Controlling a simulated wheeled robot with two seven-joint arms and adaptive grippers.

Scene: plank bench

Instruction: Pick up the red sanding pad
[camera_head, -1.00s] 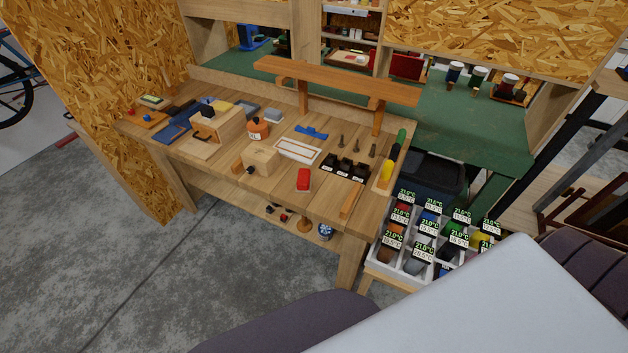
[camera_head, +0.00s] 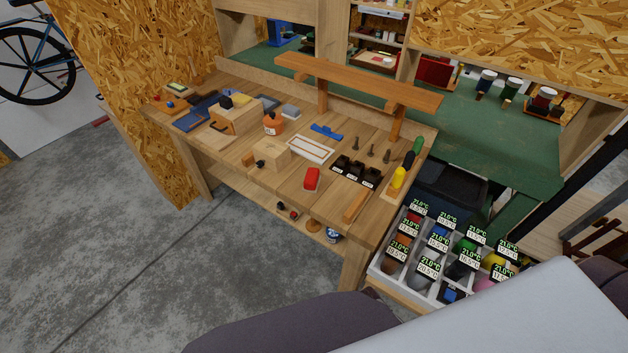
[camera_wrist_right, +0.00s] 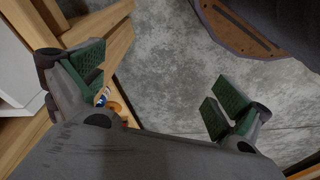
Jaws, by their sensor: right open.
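The red sanding pad (camera_head: 311,179) lies flat on the plank bench (camera_head: 285,205), near its front edge, in the head view. Nothing covers it. My right gripper (camera_wrist_right: 155,95) is open and empty in the right wrist view, its green-padded fingers wide apart. Grey concrete floor shows between the fingers, with part of the wooden bench at the left. The sanding pad does not show in the right wrist view. Neither gripper shows in the head view.
A wooden block (camera_head: 270,153) and a white framed tray (camera_head: 311,149) lie near the pad. Black bins (camera_head: 356,171) stand to its right, with a wooden strip (camera_head: 355,205) in front. A raised wooden shelf (camera_head: 360,82) spans the bench's back. A divided crate (camera_head: 405,272) stands right of the bench.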

